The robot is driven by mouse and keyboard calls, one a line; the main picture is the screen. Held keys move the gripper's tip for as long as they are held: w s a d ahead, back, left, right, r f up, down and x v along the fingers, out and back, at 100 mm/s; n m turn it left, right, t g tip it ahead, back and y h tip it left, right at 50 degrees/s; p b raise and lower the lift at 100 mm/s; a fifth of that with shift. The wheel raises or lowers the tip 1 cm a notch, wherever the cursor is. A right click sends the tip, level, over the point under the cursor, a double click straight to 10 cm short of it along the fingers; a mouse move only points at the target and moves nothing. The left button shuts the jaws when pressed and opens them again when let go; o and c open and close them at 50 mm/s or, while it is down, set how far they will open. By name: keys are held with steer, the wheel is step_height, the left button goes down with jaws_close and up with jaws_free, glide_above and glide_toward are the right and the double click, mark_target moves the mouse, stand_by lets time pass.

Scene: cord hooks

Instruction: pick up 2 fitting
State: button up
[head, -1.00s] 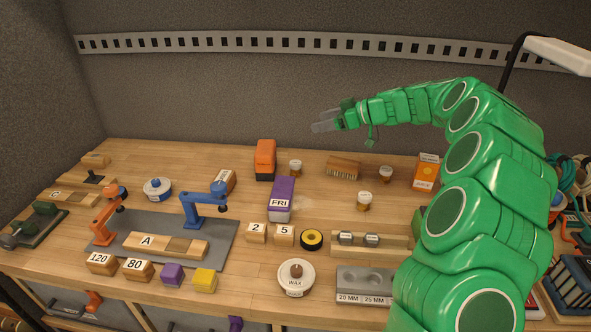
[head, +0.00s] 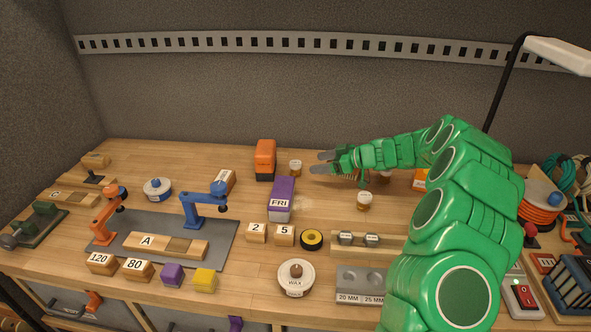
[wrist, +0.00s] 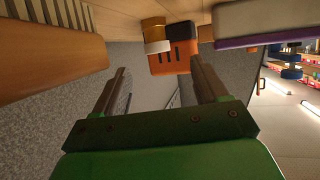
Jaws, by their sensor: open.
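A wooden block marked 2 (head: 256,233) stands on the bench in the head view, left of a similar block marked 5 (head: 284,236). Two small grey metal pieces (head: 346,238) with labels too small to read sit on a wooden holder (head: 393,243) to the right. My gripper (head: 320,162) is open and empty. It is above the back middle of the bench, well behind and right of the 2 block. In the wrist view, nothing is between its two fingers (wrist: 160,80), and the 2 block cannot be made out.
A purple FRI box (head: 282,200), an orange-black block (head: 265,160) and a small jar (head: 295,168) stand near my gripper. A black-yellow roll (head: 312,239), a WAX tin (head: 296,278) and a grey mat (head: 225,250) surround the 2 block. My arm covers the right side.

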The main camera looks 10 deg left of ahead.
mark_target(298, 163)
steer(key=shift+w+x, duration=0.15)
steer(key=shift+x, duration=1.75)
steer(key=shift+w+x, duration=0.1)
steer(key=shift+x, duration=1.8)
steer(key=shift+r, duration=0.2)
steer(key=c, duration=1.2)
